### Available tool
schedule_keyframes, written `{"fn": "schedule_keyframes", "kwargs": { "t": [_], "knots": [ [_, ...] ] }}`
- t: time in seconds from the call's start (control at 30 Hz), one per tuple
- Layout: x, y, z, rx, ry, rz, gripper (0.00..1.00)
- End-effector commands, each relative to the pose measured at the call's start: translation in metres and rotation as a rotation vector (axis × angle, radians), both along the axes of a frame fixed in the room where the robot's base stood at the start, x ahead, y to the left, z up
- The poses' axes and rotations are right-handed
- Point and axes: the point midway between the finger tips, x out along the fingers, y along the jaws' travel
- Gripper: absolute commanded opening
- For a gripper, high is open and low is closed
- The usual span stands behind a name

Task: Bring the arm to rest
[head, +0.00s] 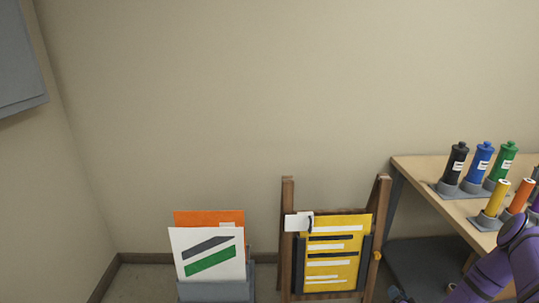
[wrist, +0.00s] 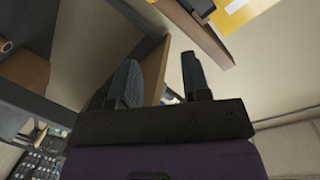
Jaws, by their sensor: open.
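My gripper (wrist: 160,68) shows in the wrist view with its two dark fingers apart and nothing between them. My purple arm (head: 500,262) reaches into the lower right of the head view, in front of the table. My gripper cannot be made out clearly in the head view. A wooden stand (head: 287,240) holds a yellow printed board (head: 345,255) left of my arm. In the wrist view, a yellow sheet (wrist: 242,12) and a wooden bar (wrist: 195,30) lie beyond the fingers, apart from them.
A table (head: 425,180) at the right carries black, blue and green bottles (head: 480,162) and several coloured rolls (head: 494,198). A grey bin (head: 215,290) with orange and white boards (head: 208,255) stands on the floor left of the stand.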

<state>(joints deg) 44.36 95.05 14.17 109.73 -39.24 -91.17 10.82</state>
Motion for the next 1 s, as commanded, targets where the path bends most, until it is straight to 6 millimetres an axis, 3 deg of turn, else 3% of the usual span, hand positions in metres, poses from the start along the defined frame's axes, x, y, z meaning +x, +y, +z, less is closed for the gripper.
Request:
{"fn": "schedule_keyframes", "kwargs": {
  "t": [0.27,0.5,0.8,1.0],
  "knots": [
    [0.05,-0.016,0.061,-0.133,0.111,0.113,0.43],
    [0.087,-0.023,0.126,-0.257,0.224,0.191,0.43],
    [0.114,-0.02,0.217,-0.4,0.358,0.252,0.43],
    [0.118,-0.013,0.28,-0.482,0.443,0.271,0.43]
  ]
}}
